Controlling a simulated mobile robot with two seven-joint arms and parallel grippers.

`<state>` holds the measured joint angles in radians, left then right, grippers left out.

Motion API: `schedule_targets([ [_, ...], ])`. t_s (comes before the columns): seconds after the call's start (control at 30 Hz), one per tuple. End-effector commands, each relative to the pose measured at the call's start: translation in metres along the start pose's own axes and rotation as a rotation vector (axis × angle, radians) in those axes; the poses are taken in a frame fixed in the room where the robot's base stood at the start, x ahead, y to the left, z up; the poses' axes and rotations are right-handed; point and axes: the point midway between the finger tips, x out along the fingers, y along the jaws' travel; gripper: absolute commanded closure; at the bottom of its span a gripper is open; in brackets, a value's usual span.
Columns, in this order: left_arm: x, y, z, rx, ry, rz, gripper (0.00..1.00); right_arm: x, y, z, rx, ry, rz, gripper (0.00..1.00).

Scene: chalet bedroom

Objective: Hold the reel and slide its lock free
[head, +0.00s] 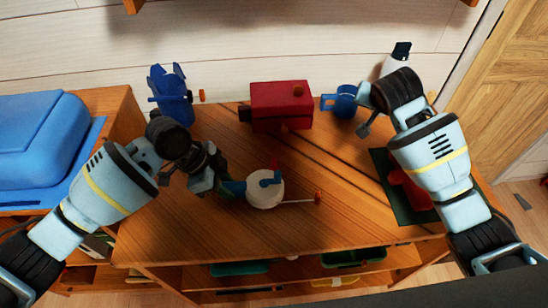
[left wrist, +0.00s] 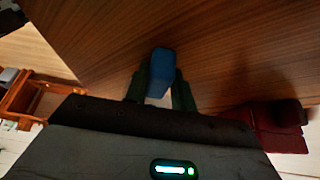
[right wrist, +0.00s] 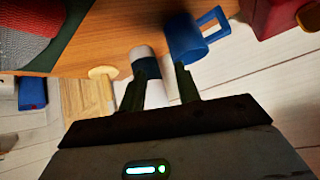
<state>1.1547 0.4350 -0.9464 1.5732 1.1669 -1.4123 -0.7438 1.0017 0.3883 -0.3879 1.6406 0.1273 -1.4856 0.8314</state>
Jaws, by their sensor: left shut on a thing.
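The reel (head: 265,190) is a round white disc with a blue piece on top, a small red tip at its upper edge and a thin pale rod ending in an orange-red knob (head: 318,198). It is near the middle of the wooden tabletop. My left gripper (head: 231,187) is at its left side, shut on a blue part of it. The left wrist view shows this blue block (left wrist: 162,68) between the fingers. Which part is the lock, I cannot tell. My right gripper (right wrist: 167,82) is open and empty, up at the right near the blue mug (head: 345,101).
A red box (head: 282,104) stands behind the reel, with a blue object (head: 170,92) at back left. A white bottle (head: 393,66) is at back right. A green mat (head: 381,165) with a red thing lies under my right arm.

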Motion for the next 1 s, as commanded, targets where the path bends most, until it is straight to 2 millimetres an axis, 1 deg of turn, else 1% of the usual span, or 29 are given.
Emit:
schedule_targets([
  [0.03, 0.000, 0.000, 0.000, 0.000, 0.000, 0.000, 0.95, -0.003, -0.021, 0.006, -0.018, -0.038, -0.030, 0.67],
  [0.2, 0.000, 0.000, 0.000, 0.000, 0.000, 0.000, 0.95, -0.016, -0.084, 0.037, -0.091, -0.195, -0.114, 0.67],
  [0.27, 0.000, 0.000, 0.000, 0.000, 0.000, 0.000, 0.95, -0.024, -0.106, 0.049, -0.123, -0.253, -0.138, 0.67],
  [0.3, 0.000, 0.000, 0.000, 0.000, 0.000, 0.000, 0.95, -0.029, -0.119, 0.057, -0.146, -0.295, -0.149, 0.67],
  [0.4, 0.000, 0.000, 0.000, 0.000, 0.000, 0.000, 0.95, -0.047, -0.150, 0.080, -0.216, -0.402, -0.167, 0.67],
  [0.5, 0.000, 0.000, 0.000, 0.000, 0.000, 0.000, 0.95, -0.066, -0.173, 0.101, -0.286, -0.506, -0.162, 0.67],
  [0.6, 0.000, 0.000, 0.000, 0.000, 0.000, 0.000, 0.95, -0.083, -0.187, 0.117, -0.348, -0.596, -0.136, 0.67],
  [0.7, 0.000, 0.000, 0.000, 0.000, 0.000, 0.000, 0.95, -0.097, -0.194, 0.129, -0.396, -0.665, -0.103, 0.67],
  [0.83, 0.000, 0.000, 0.000, 0.000, 0.000, 0.000, 0.95, -0.109, -0.197, 0.137, -0.433, -0.725, -0.063, 0.67],
  [1.0, 0.000, 0.000, 0.000, 0.000, 0.000, 0.000, 0.95, -0.115, -0.198, 0.141, -0.452, -0.759, -0.039, 0.67],
])
